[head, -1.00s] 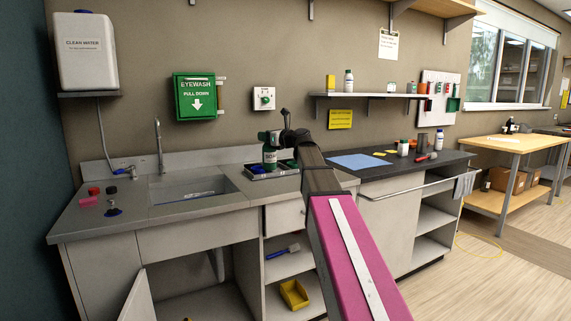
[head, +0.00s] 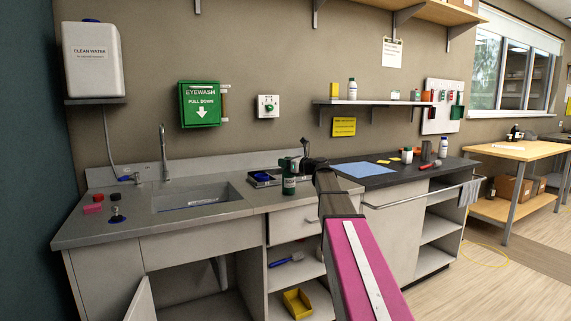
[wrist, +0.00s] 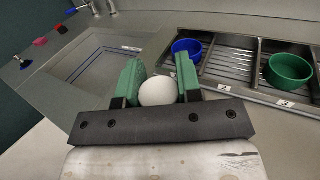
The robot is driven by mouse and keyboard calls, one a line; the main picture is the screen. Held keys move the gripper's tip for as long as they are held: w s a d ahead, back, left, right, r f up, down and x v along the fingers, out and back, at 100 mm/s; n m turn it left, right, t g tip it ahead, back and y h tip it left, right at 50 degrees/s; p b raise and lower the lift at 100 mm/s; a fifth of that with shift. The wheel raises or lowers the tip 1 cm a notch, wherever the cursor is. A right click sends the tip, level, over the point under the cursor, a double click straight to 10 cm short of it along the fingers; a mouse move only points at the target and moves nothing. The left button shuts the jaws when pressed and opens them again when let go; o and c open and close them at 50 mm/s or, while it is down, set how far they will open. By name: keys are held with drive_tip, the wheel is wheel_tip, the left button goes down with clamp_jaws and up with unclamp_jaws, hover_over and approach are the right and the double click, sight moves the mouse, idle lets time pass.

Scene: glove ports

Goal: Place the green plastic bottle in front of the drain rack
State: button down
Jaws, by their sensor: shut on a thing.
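The green plastic bottle (head: 289,186) is upright in my gripper (head: 291,163), at the front right of the drain rack in the head view. In the wrist view my gripper (wrist: 158,85) has its green fingers shut on either side of a round white top (wrist: 158,92). The drain rack (head: 251,184) is a metal tray on the counter. In the wrist view the rack (wrist: 233,70) has compartments numbered 2 and 3, with a blue bowl (wrist: 186,48) and a green bowl (wrist: 289,70). I cannot tell whether the bottle's base touches the counter.
A sink (head: 195,195) lies left of the rack. A red item (head: 98,197), a pink item (head: 93,208) and a dark blue item (head: 117,217) sit left of it. A blue mat (head: 364,170) lies right on the dark counter. Grey counter in front of the rack is clear.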

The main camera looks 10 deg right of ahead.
drive_tip(key=c, duration=0.8)
unclamp_jaws()
drive_tip(key=shift+f, duration=0.15)
drive_tip(key=shift+s+d, duration=0.2)
drive_tip(key=shift+s, duration=0.05)
drive_tip(key=v, duration=1.1)
drive_tip(key=shift+s+d, duration=0.1)
